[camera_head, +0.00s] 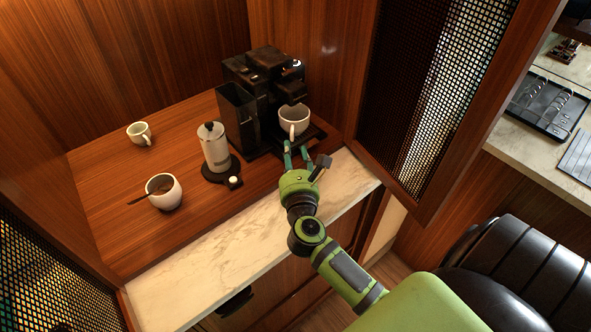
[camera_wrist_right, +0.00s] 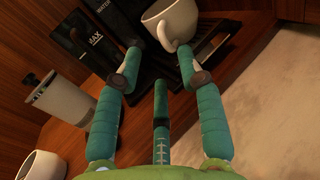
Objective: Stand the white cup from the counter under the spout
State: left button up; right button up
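A white cup (camera_head: 293,120) stands upright at the front of the black coffee machine (camera_head: 262,85), over its base and below the upper housing. The spout itself is hard to make out. The cup's handle faces my right gripper (camera_head: 294,146). That gripper's teal fingers are parted and point at the cup. In the right wrist view the cup (camera_wrist_right: 178,20) is at the top, with its handle near the gap between the fingertips (camera_wrist_right: 160,58). Nothing is clamped between the fingers. My left gripper is in no view.
A silver-white canister (camera_head: 213,148) on a round black base stands left of the machine. A white bowl-like cup with a spoon (camera_head: 164,192) and another small white cup (camera_head: 139,133) are further left. A mesh door (camera_head: 415,95) stands right. The marble front strip (camera_head: 200,285) is clear.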

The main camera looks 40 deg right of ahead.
jog(key=shift+b+v, duration=0.45)
jog(key=shift+v, duration=1.95)
